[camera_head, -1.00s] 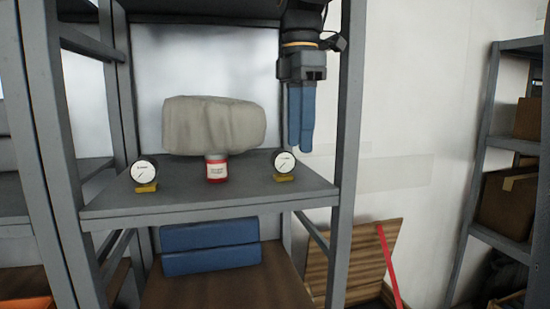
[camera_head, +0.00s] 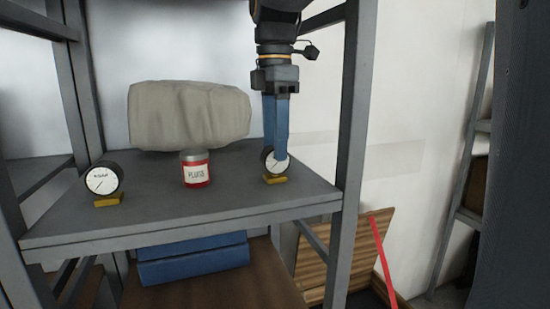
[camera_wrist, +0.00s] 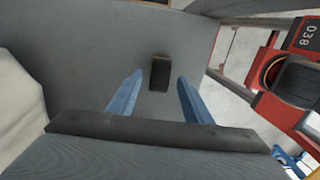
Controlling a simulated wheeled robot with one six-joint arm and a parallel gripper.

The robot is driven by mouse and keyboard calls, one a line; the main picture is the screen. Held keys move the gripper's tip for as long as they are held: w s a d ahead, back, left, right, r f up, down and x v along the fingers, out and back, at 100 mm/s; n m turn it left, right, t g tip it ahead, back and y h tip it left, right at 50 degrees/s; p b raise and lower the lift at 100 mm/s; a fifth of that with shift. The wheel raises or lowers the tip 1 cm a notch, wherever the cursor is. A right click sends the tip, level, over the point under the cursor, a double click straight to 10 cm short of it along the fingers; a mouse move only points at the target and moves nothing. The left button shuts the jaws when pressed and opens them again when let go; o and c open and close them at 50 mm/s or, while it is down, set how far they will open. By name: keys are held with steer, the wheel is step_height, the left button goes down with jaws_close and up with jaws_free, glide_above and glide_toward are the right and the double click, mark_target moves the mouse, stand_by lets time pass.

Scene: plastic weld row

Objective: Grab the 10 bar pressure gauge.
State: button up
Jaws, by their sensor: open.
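Two round white-faced gauges stand on the grey shelf (camera_head: 230,206), each on a small yellow base. The left gauge (camera_head: 102,179) is well apart from my gripper. The dial print is too small to tell which is the 10 bar one. In the wrist view, the top of a dark gauge (camera_wrist: 159,74) shows between and slightly beyond the tips of my open gripper (camera_wrist: 160,77). The fingers look apart from it on both sides.
A red and white tin (camera_head: 195,170) stands between the gauges. A large beige wrapped bundle (camera_head: 188,115) lies behind it. A grey shelf post (camera_head: 354,130) rises right of my gripper. Blue boxes (camera_head: 192,260) sit on the level below.

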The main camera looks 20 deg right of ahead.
mark_target(275, 164)
steer(key=shift+w+f+p, duration=0.1)
steer(key=shift+f+p, duration=0.4)
steer(key=shift+f, duration=1.1)
jaws_close()
steer(key=shift+r, duration=0.1)
